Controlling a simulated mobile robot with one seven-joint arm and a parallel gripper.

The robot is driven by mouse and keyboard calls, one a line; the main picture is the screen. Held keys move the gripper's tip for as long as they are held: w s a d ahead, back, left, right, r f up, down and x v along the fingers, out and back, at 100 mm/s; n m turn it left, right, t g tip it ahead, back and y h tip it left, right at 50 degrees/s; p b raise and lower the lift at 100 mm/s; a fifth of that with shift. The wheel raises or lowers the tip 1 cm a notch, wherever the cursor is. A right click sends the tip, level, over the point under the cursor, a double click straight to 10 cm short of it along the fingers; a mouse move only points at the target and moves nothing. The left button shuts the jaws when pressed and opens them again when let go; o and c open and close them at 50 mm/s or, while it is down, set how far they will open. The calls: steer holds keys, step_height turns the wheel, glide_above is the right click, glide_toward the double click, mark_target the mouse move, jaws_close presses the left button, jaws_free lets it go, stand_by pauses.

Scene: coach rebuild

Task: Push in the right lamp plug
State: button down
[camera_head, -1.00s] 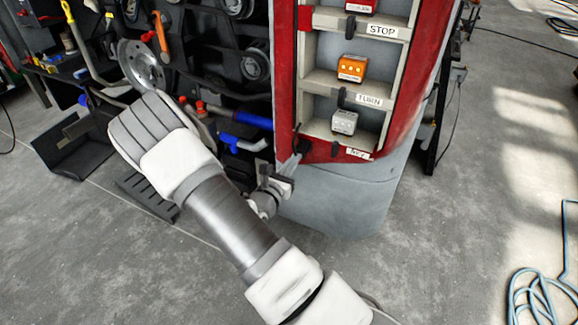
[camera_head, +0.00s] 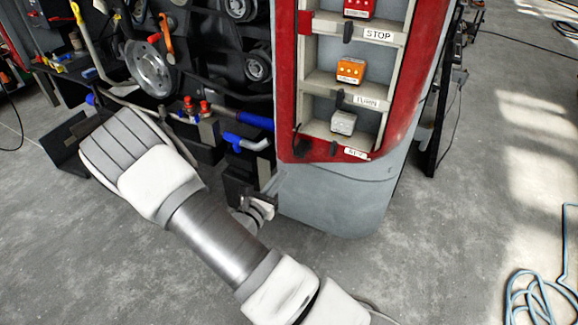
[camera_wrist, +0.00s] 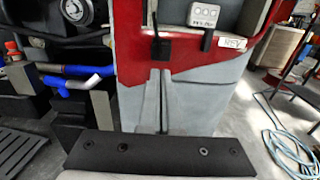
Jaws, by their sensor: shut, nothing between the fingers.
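The red-framed rear lamp panel (camera_head: 292,90) holds stacked compartments. A black plug (camera_head: 303,146) sits at the lower left corner of its frame, left of the white lamp. In the wrist view this plug (camera_wrist: 160,47) has a dark cable running up from it. A second black piece (camera_wrist: 207,40) sits to its right, below the white lamp (camera_wrist: 203,15). I cannot tell how deep the plug is seated. My gripper (camera_head: 271,183) is below and left of the panel. In the wrist view its closed fingers (camera_wrist: 163,76) point up just under the plug, apparently empty and apart from it.
Orange (camera_head: 350,70) and red (camera_head: 358,8) lamps sit above the white one. A grey rounded body corner (camera_head: 335,198) is under the panel. Blue pipes (camera_head: 247,143) and dark machinery lie left. Open floor is right, with a pale blue hose (camera_head: 528,290).

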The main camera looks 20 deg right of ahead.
steer(key=v, duration=0.5)
steer(key=shift+s+a, duration=0.2)
steer(key=s+d+r+m+g+y, duration=0.3)
steer(key=s+r+m+g+y, duration=0.4)
steer(key=s+r+m+g, duration=0.95)
steer(key=s+a+r+m+t+y, duration=0.4)
steer(key=a+r+m+t+y, duration=0.3)
steer(key=a+m+t, duration=0.3)
step_height(320, 180, up, 13)
steer(key=d+t+p, duration=0.1)
steer(key=p, duration=1.2)
steer(key=shift+d+n, duration=0.2)
steer(key=shift+n, duration=0.25)
